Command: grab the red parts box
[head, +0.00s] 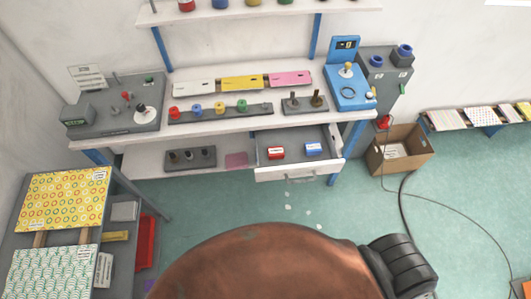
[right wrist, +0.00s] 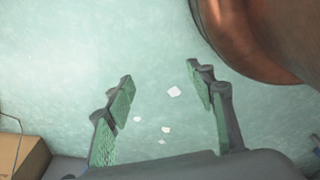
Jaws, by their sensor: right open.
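The small red parts box (head: 276,153) lies in the open drawer (head: 299,172) under the workbench, at the left of a similar blue box (head: 313,148). Both carry a white label. My right gripper (right wrist: 160,92) shows in the right wrist view with its two fingers wide apart. Nothing is between them, only green floor behind. My left gripper is not in the head view.
The workbench (head: 220,126) carries spools, phone-like coloured plates and a blue machine (head: 349,88). A cardboard box (head: 400,150) stands on the floor at its right. Fabric boards (head: 62,198) lie at the left. Small white scraps lie on otherwise clear floor before the drawer.

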